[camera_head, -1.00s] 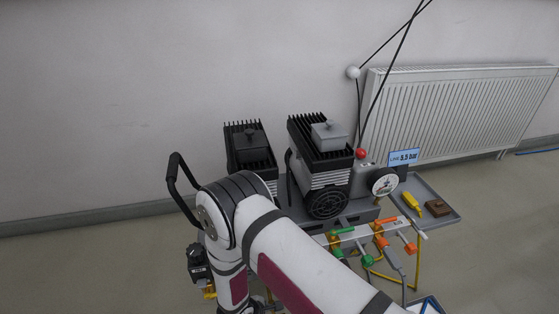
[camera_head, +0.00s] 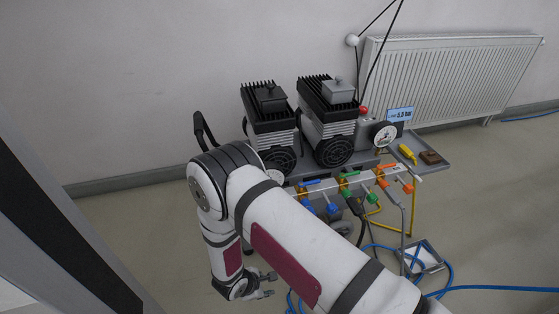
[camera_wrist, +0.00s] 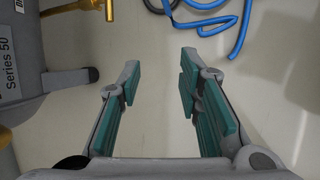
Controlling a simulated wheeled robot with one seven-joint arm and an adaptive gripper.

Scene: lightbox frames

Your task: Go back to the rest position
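My gripper (camera_wrist: 158,85) is open and empty in the wrist view, its two green-padded fingers well apart over bare floor. In the head view my gripper (camera_head: 272,284) hangs low at the end of my bent arm, left of the compressor's valves and apart from them. The compressor has two finned black-and-grey motor blocks (camera_head: 328,120), a round gauge (camera_head: 385,135) and a "5.5 bar" sign (camera_head: 399,115). A manifold bar (camera_head: 325,187) in front carries blue, green and orange valves. My forearm hides part of the compressor's lower front.
A blue hose (camera_head: 490,289) lies on the floor by a small open box (camera_head: 424,263). A radiator (camera_head: 455,85) is on the wall. A dark post (camera_head: 55,225) stands at left.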

